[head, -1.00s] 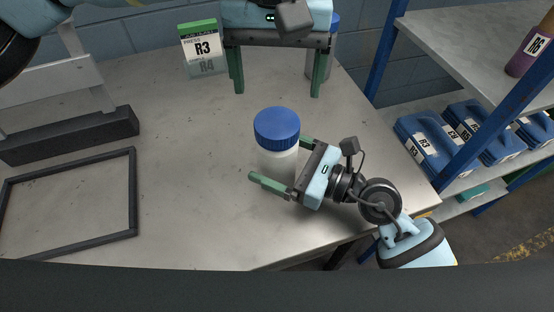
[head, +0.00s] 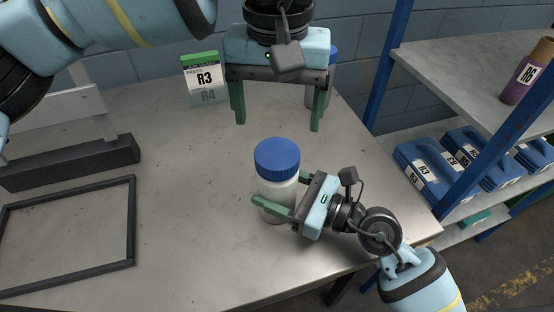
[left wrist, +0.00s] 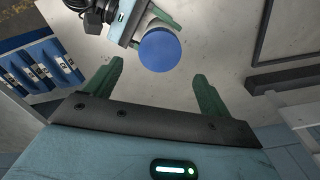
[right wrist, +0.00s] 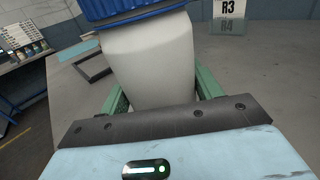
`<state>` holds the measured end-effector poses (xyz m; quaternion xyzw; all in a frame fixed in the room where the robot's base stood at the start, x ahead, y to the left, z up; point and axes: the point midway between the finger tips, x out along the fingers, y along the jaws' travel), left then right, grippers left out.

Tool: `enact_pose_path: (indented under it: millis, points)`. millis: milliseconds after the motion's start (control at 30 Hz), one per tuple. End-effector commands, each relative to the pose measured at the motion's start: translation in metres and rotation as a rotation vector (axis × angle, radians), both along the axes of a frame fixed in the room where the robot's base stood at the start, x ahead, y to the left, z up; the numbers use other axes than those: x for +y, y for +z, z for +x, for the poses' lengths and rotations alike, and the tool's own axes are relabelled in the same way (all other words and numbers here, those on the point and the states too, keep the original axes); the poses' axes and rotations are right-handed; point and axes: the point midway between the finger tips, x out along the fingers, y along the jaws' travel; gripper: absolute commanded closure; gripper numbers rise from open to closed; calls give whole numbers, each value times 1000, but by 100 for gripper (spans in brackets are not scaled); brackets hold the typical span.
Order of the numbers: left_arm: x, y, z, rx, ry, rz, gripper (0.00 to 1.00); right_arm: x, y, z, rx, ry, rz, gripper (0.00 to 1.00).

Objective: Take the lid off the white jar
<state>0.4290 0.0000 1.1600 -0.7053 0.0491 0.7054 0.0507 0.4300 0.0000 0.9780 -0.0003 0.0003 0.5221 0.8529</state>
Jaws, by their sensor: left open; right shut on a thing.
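The white jar (head: 276,202) stands upright on the table with its blue ribbed lid (head: 277,158) on. The lid also shows from above in the left wrist view (left wrist: 160,50). My right gripper (head: 279,190) is shut on the jar's body, its green fingers on either side below the lid; the right wrist view shows the white body (right wrist: 150,62) between them. My left gripper (head: 278,124) is open and empty, pointing down. In the left wrist view the lid lies beyond and between its fingertips, apart from them.
Another blue-lidded container (head: 322,92) stands at the back, partly hidden by my left gripper. A card marked R3 (head: 204,78) stands left of it. A dark empty frame (head: 134,222) lies at left. A blue-posted shelf (head: 460,75) with blue containers (head: 424,170) is at right.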

Motion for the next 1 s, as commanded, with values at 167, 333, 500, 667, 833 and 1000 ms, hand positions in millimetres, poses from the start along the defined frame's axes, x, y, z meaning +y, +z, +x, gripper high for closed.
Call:
enact_pose_path:
  millis: [167, 333, 500, 667, 833, 1000]
  points:
    - [-2, -1, -1, 4, -183, -3, 17, 0, 0, 0, 0, 0, 0, 100]
    - [-1, -1, 0, 3, -305, -3, 17, 0, 0, 0, 0, 0, 0, 100]
    - [0, 0, 1, 1, -333, -2, 17, 0, 0, 0, 0, 0, 0, 100]
    - [0, -6, 1, 2, -332, -2, 17, 0, 0, 0, 0, 0, 0, 100]
    - [1, -28, 0, 4, -331, -1, 17, 0, 0, 0, 0, 0, 0, 100]
    - [1, -53, 1, 4, -329, -1, 17, 0, 0, 0, 0, 0, 0, 100]
